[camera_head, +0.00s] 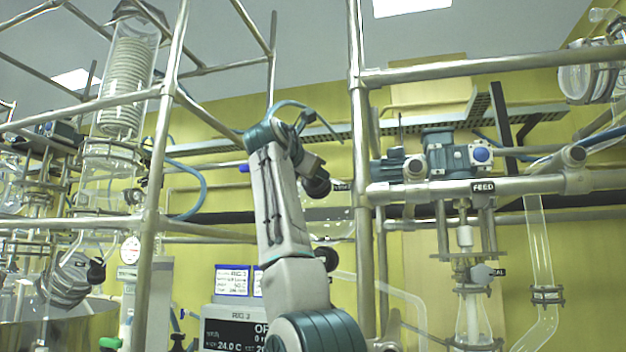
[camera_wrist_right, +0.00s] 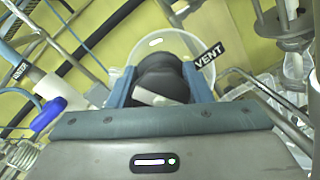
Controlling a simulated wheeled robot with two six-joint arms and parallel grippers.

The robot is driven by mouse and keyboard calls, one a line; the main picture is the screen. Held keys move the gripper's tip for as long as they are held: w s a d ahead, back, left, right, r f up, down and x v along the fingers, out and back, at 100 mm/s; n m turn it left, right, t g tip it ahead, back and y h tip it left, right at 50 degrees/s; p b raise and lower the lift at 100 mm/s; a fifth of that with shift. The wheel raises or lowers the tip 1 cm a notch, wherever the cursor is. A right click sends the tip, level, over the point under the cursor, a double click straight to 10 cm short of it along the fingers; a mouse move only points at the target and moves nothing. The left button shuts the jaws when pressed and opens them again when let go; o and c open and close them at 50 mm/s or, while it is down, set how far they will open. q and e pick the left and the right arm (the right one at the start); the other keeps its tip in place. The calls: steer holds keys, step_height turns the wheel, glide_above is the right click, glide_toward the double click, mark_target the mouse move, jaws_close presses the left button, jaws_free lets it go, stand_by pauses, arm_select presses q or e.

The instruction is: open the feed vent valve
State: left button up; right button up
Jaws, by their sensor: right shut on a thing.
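The feed vent valve shows in the right wrist view as a dark round knob (camera_wrist_right: 160,75) beside a black VENT label (camera_wrist_right: 210,54). My right gripper (camera_wrist_right: 160,88) has its two blue fingers on either side of the knob and is shut on it. In the head view my right arm reaches up from the bottom middle, and the right gripper (camera_head: 311,167) is partly hidden behind the wrist. A dark round part (camera_head: 318,187), apparently the knob, shows at its tip. How far the valve is turned cannot be told. My left gripper is not in view.
A steel post (camera_head: 360,160) stands just right of my wrist. A blue handle (camera_wrist_right: 48,112) lies left of the gripper in the wrist view. The motor (camera_head: 455,158) above the FEED label is further right. A control display (camera_head: 232,332) stands low, left of my arm.

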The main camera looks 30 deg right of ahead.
steer(key=n+t+b, duration=0.1)
steer(key=n, duration=0.1)
steer(key=n+b, duration=0.1)
steer(key=n, duration=0.2)
steer(key=shift+w+f+t+y, duration=0.2)
steer(key=shift+t+y, duration=0.1)
steer(key=shift+t, duration=0.1)
steer(key=shift+a+r+n+t+y+b, duration=0.1)
steer(key=shift+n+t+y+b, duration=0.25)
steer(key=shift+n+b, duration=0.75)
steer(key=shift+n, duration=0.5)
steer(key=shift+r, duration=0.1)
steer(key=o, duration=1)
steer(key=shift+a, duration=0.1)
